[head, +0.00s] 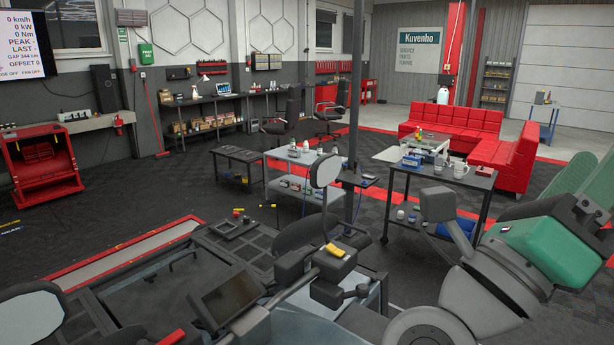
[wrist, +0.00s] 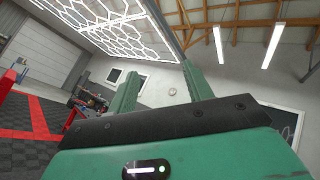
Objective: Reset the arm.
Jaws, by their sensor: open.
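My gripper (wrist: 160,70) shows in the wrist view with its two green fingers standing well apart. Nothing is between them. It points up toward the upper wall and ceiling, away from any table. In the head view my grey and green arm is folded at the lower right, in front of the red sofa side of the room.
A dark cart (head: 450,178) with bottles and boxes stands beyond my arm. A grey cart (head: 285,190) is left of it. A thin post with a round mirror (head: 326,171) rises mid-picture. A red sofa (head: 455,121) stands behind. Dark floor (head: 130,200) at left is clear.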

